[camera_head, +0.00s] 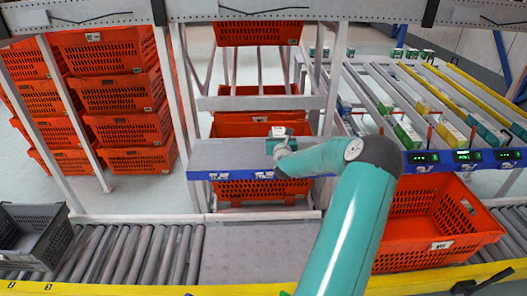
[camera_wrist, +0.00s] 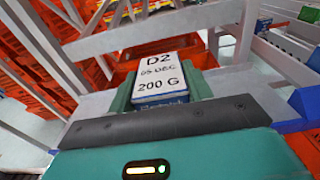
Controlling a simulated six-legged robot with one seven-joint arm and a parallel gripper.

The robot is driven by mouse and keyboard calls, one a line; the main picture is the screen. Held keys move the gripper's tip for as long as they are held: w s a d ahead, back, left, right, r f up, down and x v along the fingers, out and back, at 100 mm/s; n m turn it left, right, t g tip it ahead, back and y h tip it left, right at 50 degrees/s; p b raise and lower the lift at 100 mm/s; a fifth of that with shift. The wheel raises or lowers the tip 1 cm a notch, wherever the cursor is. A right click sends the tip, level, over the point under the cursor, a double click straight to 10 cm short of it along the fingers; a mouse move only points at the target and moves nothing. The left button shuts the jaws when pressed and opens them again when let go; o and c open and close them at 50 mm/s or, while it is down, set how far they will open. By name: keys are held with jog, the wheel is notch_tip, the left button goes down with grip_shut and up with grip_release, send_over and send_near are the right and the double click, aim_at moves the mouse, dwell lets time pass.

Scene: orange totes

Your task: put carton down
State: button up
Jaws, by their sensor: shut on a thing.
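The carton (camera_wrist: 160,80) is a small box with a white top marked "D2", "05 DEC" and "200 G" and a blue lower side. In the head view its pale top (camera_head: 279,131) shows above the shelf. My gripper (camera_head: 281,144) is shut on it, with teal fingers on both sides in the wrist view (camera_wrist: 160,92). A grey shelf (camera_head: 225,153) with a blue front edge lies around and below it. Whether the carton touches the shelf I cannot tell. The carton's underside is hidden.
Orange totes (camera_head: 125,92) are stacked at the left, and one (camera_head: 262,188) sits under the shelf. Sloped lanes (camera_head: 400,95) with several cartons stand at the right. A large orange tote (camera_head: 430,225) and a dark grey tote (camera_head: 32,235) sit on the roller conveyor (camera_head: 140,250). The shelf's left part is clear.

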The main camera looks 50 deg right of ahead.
jog(key=shift+w+d+f, duration=0.65)
jog(key=shift+w+f, duration=1.15)
jog(key=shift+f, duration=0.15)
jog(key=shift+w+d+f, duration=0.6)
jog(key=shift+w+f, duration=1.25)
jog(key=shift+f, duration=0.15)
jog(key=shift+w+d+f, duration=0.65)
jog(key=shift+w+f, duration=1.15)
jog(key=shift+f, duration=0.15)
jog(key=shift+f, duration=0.15)
jog(key=o, duration=1.1)
jog(key=shift+o, duration=0.2)
